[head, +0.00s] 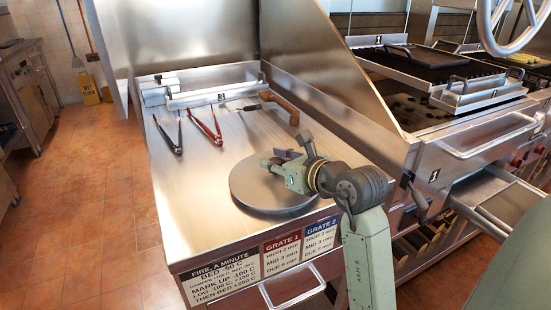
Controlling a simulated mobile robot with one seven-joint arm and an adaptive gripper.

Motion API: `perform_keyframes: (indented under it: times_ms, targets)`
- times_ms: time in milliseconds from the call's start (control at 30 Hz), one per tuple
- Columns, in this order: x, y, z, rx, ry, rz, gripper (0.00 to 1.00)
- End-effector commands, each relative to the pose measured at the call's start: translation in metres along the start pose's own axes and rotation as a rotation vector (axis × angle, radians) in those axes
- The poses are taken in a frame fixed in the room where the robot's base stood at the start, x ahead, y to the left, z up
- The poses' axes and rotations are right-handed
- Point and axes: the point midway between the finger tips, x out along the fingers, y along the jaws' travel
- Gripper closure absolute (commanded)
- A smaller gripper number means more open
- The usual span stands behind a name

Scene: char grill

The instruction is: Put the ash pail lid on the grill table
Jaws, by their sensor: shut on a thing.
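The ash pail lid (256,200) is a round, flat grey metal disc. It is low over the front part of the steel grill table (200,185); I cannot tell whether it rests flat on the surface or is just above it. My gripper (280,164) is over the middle of the lid and shut on it, likely at a handle that the fingers hide. My arm comes in from the right front and covers part of the lid's right side.
Black tongs (178,136), red tongs (206,130) and a wooden-handled tool (282,108) lie behind the lid. A steel partition stands to the right, with the char grill (430,70) beyond it. Labels cover the table's front edge. A yellow floor sign (88,90) stands far left.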

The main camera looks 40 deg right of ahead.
Motion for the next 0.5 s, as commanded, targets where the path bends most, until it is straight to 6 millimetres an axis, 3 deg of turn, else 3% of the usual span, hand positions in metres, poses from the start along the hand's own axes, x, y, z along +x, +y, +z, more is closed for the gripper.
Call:
perform_keyframes:
  times_ms: [267, 300, 500]
  targets:
    - [0.0012, 0.0002, -0.0036, 0.000, -0.001, 0.000, 1.00]
    - [0.0007, 0.0003, -0.0022, 0.000, 0.000, 0.001, 0.71]
    - [0.0007, 0.0003, -0.0020, 0.000, 0.000, 0.001, 0.58]
